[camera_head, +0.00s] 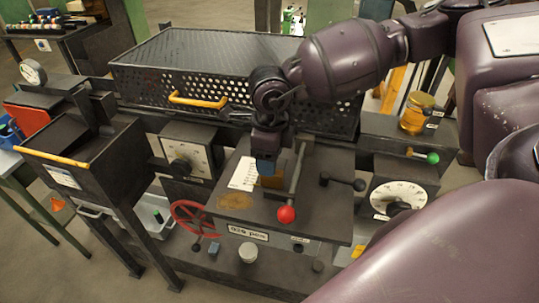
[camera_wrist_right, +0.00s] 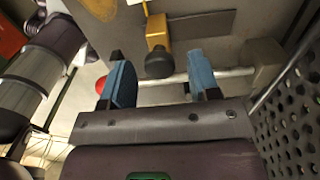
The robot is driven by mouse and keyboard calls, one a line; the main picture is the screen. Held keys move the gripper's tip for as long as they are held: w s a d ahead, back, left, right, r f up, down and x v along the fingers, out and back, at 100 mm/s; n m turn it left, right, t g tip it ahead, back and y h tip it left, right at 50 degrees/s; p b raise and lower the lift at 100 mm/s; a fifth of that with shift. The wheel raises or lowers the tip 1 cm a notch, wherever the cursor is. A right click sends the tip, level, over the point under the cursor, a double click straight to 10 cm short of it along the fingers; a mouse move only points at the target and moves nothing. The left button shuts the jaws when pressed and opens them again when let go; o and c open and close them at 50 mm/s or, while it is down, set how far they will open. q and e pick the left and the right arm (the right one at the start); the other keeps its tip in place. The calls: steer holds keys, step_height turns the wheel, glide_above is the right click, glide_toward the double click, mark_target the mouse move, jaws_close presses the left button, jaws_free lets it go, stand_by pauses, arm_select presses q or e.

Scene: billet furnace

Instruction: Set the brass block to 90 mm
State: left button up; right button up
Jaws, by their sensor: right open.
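The brass block (camera_head: 272,181) sits on the dark bench top (camera_head: 330,215), just below my right gripper (camera_head: 266,166), which partly hides it. In the right wrist view, the brass block (camera_wrist_right: 157,32) has a dark round knob on its near end. The blue fingers of my right gripper (camera_wrist_right: 162,80) are apart, one on each side of the knob's line, with nothing held between them. The block lies just beyond the fingertips. I cannot read a millimetre scale. My left gripper is in neither view.
A lever with a red ball (camera_head: 286,214) stands close beside the block, and its rod crosses near my fingers. A short black-knobbed lever (camera_head: 342,181) is to the right. A perforated black basket (camera_head: 210,60) stands behind. A red handwheel (camera_head: 195,218) is at front left.

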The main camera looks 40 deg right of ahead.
jaws_close()
steer(key=w+d+b, duration=0.1)
steer(key=w+d, duration=0.2)
steer(key=shift+d, duration=0.25)
steer(key=shift+w+d, duration=0.1)
steer(key=shift+d, duration=0.05)
jaws_free()
steer(key=shift+r, duration=0.1)
